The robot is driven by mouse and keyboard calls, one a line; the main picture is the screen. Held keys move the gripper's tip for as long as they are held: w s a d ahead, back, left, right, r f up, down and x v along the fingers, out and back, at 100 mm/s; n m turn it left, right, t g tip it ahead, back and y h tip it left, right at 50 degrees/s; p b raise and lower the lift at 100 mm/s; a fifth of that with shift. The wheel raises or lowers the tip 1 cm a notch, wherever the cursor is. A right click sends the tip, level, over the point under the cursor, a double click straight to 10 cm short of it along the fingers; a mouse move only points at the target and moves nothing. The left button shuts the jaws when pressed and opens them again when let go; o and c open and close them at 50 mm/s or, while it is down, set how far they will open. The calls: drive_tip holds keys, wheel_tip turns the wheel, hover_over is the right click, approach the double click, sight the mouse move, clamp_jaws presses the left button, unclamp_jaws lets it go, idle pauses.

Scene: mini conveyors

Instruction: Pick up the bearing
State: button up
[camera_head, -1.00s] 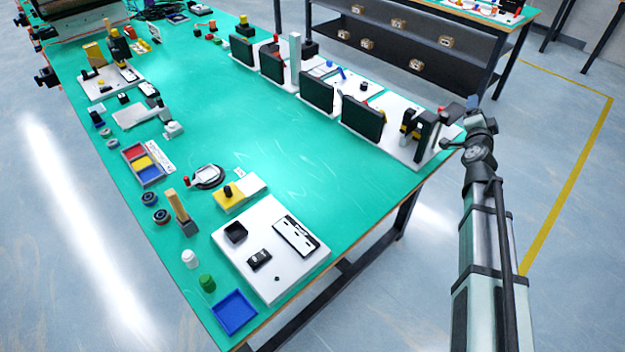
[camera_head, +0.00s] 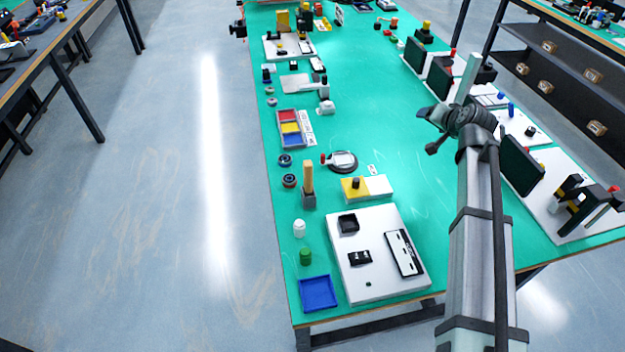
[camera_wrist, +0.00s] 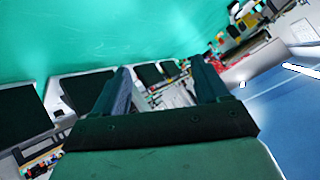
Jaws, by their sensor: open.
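Two dark round ring-shaped pieces that look like bearings lie near the table's left edge in the head view: an upper bearing (camera_head: 284,160) and a lower bearing (camera_head: 290,180). Two smaller grey rings, an upper grey ring (camera_head: 270,90) and a lower grey ring (camera_head: 272,102), lie farther back on the same edge; I cannot tell which piece the task means. My gripper (camera_wrist: 165,82) is open and empty in the wrist view. In the head view my arm's end is over the right part of the table, well apart from the rings. No ring is recognisable in the wrist view.
A wooden-handled block (camera_head: 308,188) stands upright close to the lower bearing. Black panels (camera_head: 521,166) line the right side. The green table's (camera_head: 385,100) middle is clear.

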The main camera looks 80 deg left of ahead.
drive_tip(key=s+a+f+n+g+h, duration=0.1)
drive_tip(key=s+a+n+h, duration=0.15)
drive_tip(key=s, duration=0.85)
drive_tip(key=s+a+f+n+g+h, duration=0.1)
drive_tip(key=s+a+n+g+h, duration=0.15)
drive_tip(key=s, duration=0.85)
drive_tip(key=n+t+h, duration=0.2)
drive_tip(key=n+h, duration=0.1)
drive_tip(key=h, duration=0.3)
approach(289, 178)
drive_tip(key=f, duration=0.9)
drive_tip(key=shift+w+d, duration=0.1)
drive_tip(key=shift+d, duration=0.15)
drive_tip(key=c, duration=1.2)
